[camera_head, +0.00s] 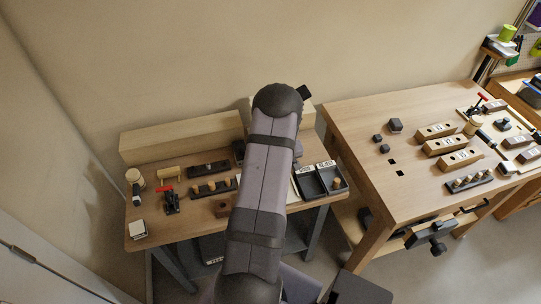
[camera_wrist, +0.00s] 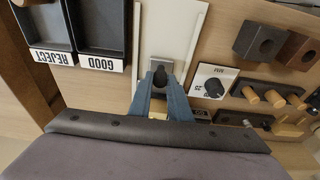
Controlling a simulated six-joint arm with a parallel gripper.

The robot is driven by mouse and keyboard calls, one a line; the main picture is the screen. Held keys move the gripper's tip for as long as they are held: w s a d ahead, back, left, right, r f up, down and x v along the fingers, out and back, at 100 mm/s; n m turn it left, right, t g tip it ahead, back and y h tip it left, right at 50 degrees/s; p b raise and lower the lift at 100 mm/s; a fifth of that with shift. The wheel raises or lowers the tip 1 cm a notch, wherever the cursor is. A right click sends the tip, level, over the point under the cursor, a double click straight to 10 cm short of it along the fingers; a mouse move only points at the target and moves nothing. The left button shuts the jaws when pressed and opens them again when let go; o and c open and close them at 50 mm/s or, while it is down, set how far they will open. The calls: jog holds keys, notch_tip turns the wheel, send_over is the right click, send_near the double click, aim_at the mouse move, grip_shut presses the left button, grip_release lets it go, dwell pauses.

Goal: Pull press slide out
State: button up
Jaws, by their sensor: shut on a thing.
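In the wrist view my gripper (camera_wrist: 160,82) is shut on a small dark knob (camera_wrist: 160,73). The knob appears to belong to the press slide, a grey metal piece (camera_wrist: 154,42) on a white plate (camera_wrist: 189,16). The two blue fingers stand on either side of the knob. How far the slide is in or out cannot be told. In the head view my arm covers the gripper, the knob and most of the press.
Trays labelled REJECT (camera_wrist: 46,24) and GOOD (camera_wrist: 101,26) lie left of the slide. A dial box (camera_wrist: 213,88) stands close on the right. Dark blocks and racks with wooden pegs (camera_wrist: 268,95) lie further right. A second bench (camera_head: 350,118) stands to the right.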

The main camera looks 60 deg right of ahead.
jog(key=shift+s+a+g+y+p, duration=0.3)
jog(key=shift+s+a+p, duration=0.2)
jog(key=shift+a+p, duration=0.3)
jog(key=shift+s+a+f+g+y+p, duration=0.15)
jog(key=shift+s+a+g+y+p, duration=0.3)
jog(key=shift+s, duration=0.2)
jog(key=shift+s+a, duration=0.1)
jog(key=shift+a, duration=0.05)
jog(key=shift+s+a+p, duration=0.55)
jog(key=shift+s+a, duration=0.5)
jog(key=shift+s, duration=0.1)
